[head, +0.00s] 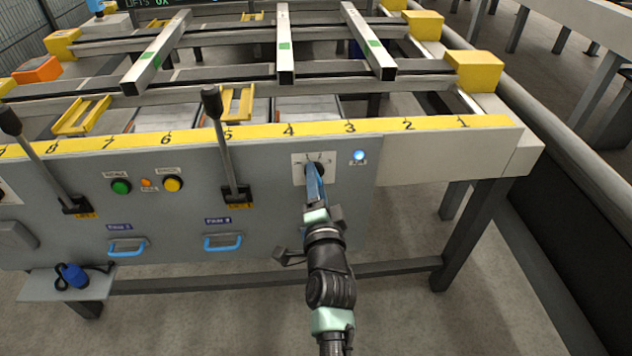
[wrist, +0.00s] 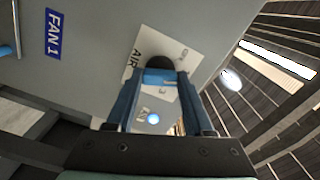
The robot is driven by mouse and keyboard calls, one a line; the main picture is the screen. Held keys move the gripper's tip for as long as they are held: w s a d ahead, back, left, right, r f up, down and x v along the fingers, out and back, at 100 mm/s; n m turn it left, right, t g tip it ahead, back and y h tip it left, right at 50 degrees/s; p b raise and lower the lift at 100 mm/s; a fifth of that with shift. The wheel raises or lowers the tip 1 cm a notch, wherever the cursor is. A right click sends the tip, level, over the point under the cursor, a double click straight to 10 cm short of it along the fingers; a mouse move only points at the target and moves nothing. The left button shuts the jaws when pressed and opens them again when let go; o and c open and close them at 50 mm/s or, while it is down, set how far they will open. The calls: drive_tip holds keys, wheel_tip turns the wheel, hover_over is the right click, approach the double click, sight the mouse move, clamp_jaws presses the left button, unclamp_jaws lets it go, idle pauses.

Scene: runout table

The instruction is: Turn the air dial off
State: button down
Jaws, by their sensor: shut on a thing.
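The air dial (head: 315,168) is a dark round knob on a white plate in the grey panel, below the yellow number strip. In the wrist view the dial (wrist: 160,63) shows black at the fingertips, with the word AIR on its plate (wrist: 188,58) and other lettering partly hidden. My gripper (head: 314,178) reaches the dial from the front. Its two blue fingers (wrist: 160,82) are shut on the knob, one on each side. The fingers cover much of the knob, so I cannot tell which mark it points to.
A lit blue lamp (head: 358,155) sits just right of the dial. A black lever (head: 225,150) stands to the left, with a green button (head: 121,187) and a yellow button (head: 172,184) beyond it. Blue handles (head: 223,242) stick out lower left.

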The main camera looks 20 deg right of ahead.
drive_tip(key=shift+n, duration=0.3)
drive_tip(key=shift+n+b, duration=1.3)
drive_tip(key=shift+n, duration=2.3)
drive_tip(key=shift+c, duration=1.4)
unclamp_jaws()
drive_tip(key=p+v, duration=0.3)
drive_tip(key=v, duration=1)
drive_tip(key=shift+r, duration=0.1)
